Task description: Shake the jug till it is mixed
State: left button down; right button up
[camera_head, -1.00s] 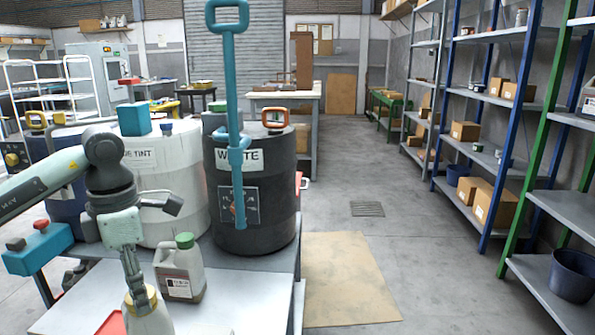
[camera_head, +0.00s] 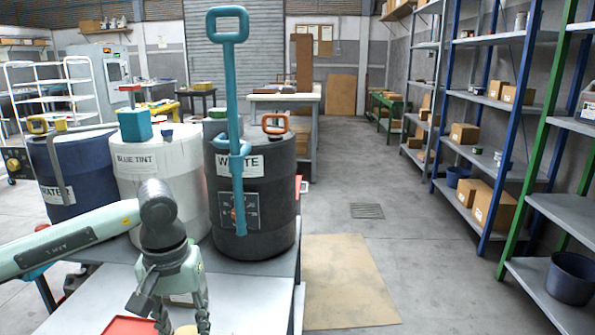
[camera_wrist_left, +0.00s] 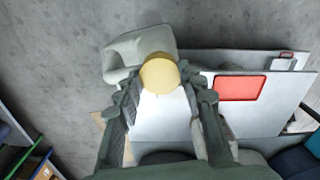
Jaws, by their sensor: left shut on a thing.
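My left gripper (camera_head: 182,318) is low at the bottom edge of the head view. It is shut on a pale jug with a yellow cap. In the left wrist view the fingers (camera_wrist_left: 162,98) stand on both sides of the yellow cap (camera_wrist_left: 160,73), and the jug's pale body and handle (camera_wrist_left: 138,48) show beyond it, over the grey floor. In the head view only a bit of the cap shows at the frame's edge; the rest of the jug is cut off. The contents cannot be seen. My right gripper is in neither view.
A worktable (camera_head: 245,303) lies below my arm, with a red mat (camera_head: 130,326). Behind stand a blue drum (camera_head: 75,175), a white drum (camera_head: 175,165) and a black drum (camera_head: 265,225) with a teal-handled tool (camera_head: 230,90). My arm mostly hides a second jug.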

pick_arm(q)
jog(key=shift+d+f+m, duration=0.1)
jog(key=shift+d+m, duration=0.1)
jog(key=shift+m, duration=0.5)
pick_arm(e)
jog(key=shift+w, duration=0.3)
